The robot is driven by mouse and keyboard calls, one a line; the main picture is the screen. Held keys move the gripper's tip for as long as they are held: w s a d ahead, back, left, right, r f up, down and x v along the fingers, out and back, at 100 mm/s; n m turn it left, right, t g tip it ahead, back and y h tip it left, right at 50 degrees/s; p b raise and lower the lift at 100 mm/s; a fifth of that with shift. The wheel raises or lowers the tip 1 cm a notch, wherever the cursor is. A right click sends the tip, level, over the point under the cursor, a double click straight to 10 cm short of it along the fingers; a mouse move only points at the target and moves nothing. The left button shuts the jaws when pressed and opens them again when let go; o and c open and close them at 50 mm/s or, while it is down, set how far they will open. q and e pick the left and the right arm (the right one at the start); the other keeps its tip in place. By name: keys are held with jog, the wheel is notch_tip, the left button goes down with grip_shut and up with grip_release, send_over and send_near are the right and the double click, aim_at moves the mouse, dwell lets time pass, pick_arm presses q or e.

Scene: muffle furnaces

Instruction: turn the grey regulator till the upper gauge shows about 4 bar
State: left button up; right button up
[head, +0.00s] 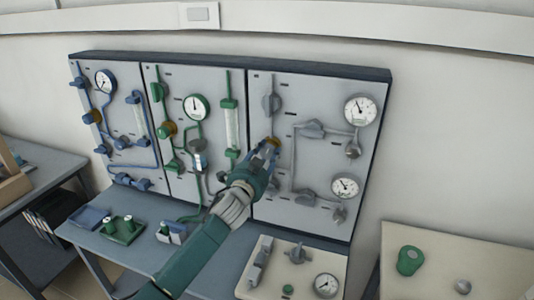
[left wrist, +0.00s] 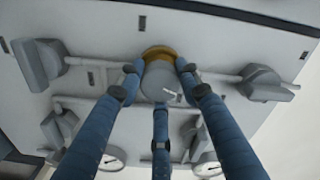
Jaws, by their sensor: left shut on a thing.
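The grey regulator (head: 273,141) sits on the left part of the grey panel section; its brass ring shows past my fingers. In the left wrist view, the regulator's grey knob (left wrist: 161,84) with the brass ring is between my three blue fingers. My left gripper (head: 263,153) is shut on this knob, with its fingers around it. The upper gauge (head: 361,110) is a round white dial at the panel's top right; its needle is too small to read. A second, lower gauge (head: 345,186) hangs below it. My right gripper is not in view.
Grey valves (head: 312,128) and pipes surround the regulator. Green and blue panel sections stand to the left. A beige tray (head: 250,292) with loose grey parts and a gauge lies below. A side table (head: 450,247) at right holds a green part.

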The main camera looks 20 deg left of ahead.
pick_arm(q)
jog(key=shift+f, duration=0.25)
jog(key=o, duration=1)
jog(key=shift+o, duration=0.7)
jog(key=shift+a+r, duration=0.1)
jog(key=s, duration=1.2)
jog(key=shift+a, duration=0.2)
